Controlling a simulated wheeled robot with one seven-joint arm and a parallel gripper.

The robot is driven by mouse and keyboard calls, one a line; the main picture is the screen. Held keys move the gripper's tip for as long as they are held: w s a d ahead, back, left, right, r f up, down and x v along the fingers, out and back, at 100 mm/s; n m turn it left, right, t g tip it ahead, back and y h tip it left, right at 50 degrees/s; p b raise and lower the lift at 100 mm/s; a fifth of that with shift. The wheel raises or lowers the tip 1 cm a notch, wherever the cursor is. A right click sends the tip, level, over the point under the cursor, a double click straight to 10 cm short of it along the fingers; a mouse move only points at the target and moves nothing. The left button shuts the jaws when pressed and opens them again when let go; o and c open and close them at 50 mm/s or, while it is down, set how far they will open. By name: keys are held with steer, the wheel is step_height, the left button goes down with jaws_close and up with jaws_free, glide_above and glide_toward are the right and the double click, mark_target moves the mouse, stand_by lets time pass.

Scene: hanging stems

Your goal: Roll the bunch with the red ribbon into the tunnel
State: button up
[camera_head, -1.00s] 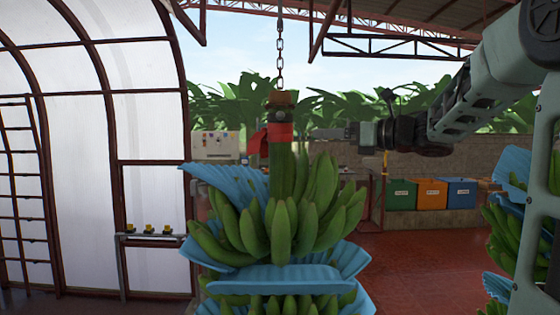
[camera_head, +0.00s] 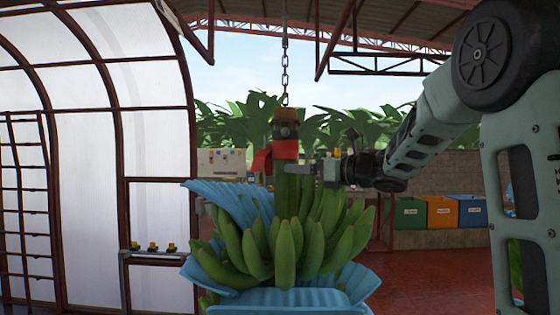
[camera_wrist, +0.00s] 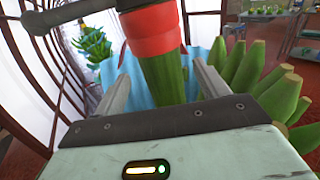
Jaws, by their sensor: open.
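The bunch of green bananas (camera_head: 283,245) hangs upright by its stem from a chain, with a red ribbon (camera_head: 282,150) round the upper stem and blue padding sheets (camera_head: 240,203) among the fruit. My gripper (camera_head: 300,168) reaches in from the right at the stem, just below the ribbon. In the wrist view, the green stem (camera_wrist: 165,78) passes between the two open fingers of my gripper (camera_wrist: 160,72), with a visible gap on each side. The ribbon (camera_wrist: 150,33) shows beyond them. The tunnel (camera_head: 90,150), with white panels and dark arched ribs, stands at the left.
The chain (camera_head: 285,75) rises above the bunch. A ladder (camera_head: 22,210) leans at the tunnel, and a small shelf (camera_head: 155,255) holds yellow items. Green, orange and blue bins (camera_head: 441,211) stand by the back wall. Another blue-wrapped bunch (camera_wrist: 93,45) shows in the wrist view.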

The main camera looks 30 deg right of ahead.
mark_target(280, 167)
steer(key=p+x, duration=0.2)
steer(key=x, duration=0.4)
steer(key=shift+w+r, duration=0.1)
steer(key=shift+r, duration=0.05)
steer(key=shift+x, duration=0.85)
steer(key=shift+c, duration=0.2)
